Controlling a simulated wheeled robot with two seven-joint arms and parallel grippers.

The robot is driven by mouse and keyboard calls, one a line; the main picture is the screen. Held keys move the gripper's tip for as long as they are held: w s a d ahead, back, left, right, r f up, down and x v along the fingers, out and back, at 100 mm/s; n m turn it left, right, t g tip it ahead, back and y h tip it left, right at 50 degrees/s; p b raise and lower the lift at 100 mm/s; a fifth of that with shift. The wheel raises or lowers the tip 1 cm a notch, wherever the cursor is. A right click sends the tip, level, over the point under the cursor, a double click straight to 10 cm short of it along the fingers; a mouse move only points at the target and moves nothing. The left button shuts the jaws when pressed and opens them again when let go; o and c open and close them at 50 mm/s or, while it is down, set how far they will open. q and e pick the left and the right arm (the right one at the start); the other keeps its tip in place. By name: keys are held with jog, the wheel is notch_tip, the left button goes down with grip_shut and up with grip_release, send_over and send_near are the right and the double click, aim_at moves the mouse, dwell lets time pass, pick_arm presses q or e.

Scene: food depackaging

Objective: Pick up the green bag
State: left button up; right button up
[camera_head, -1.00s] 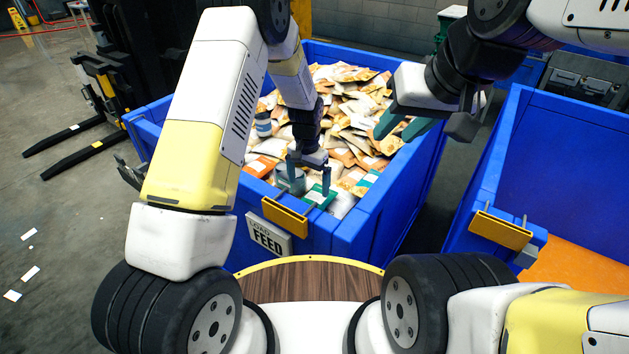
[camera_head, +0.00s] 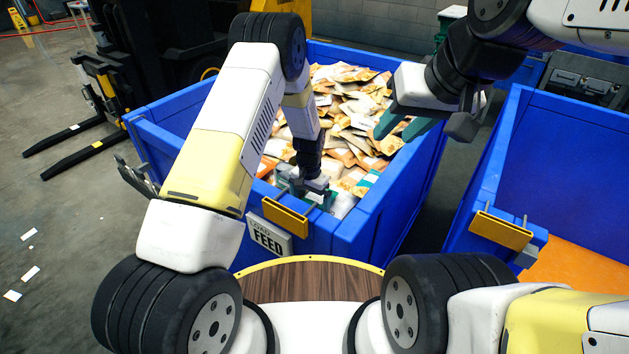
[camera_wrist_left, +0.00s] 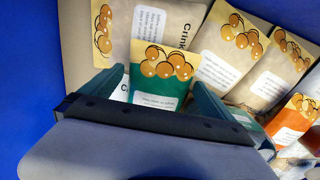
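The green bag (camera_wrist_left: 160,78) lies among tan bags near the front wall of the left bin, with orange-brown round shapes printed on its top. In the left wrist view it is between the two teal fingers of my left gripper (camera_wrist_left: 158,88), which are spread with a narrow gap on the left side. In the head view my left gripper (camera_head: 305,193) is down at the bags and hides most of the green bag. My right gripper (camera_head: 400,128) is open and empty above the right side of the bin.
A second blue bin (camera_head: 570,160) with an orange floor stands at right. A forklift (camera_head: 100,100) stands at left.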

pick_arm(q)
jog(key=c, duration=1.2)
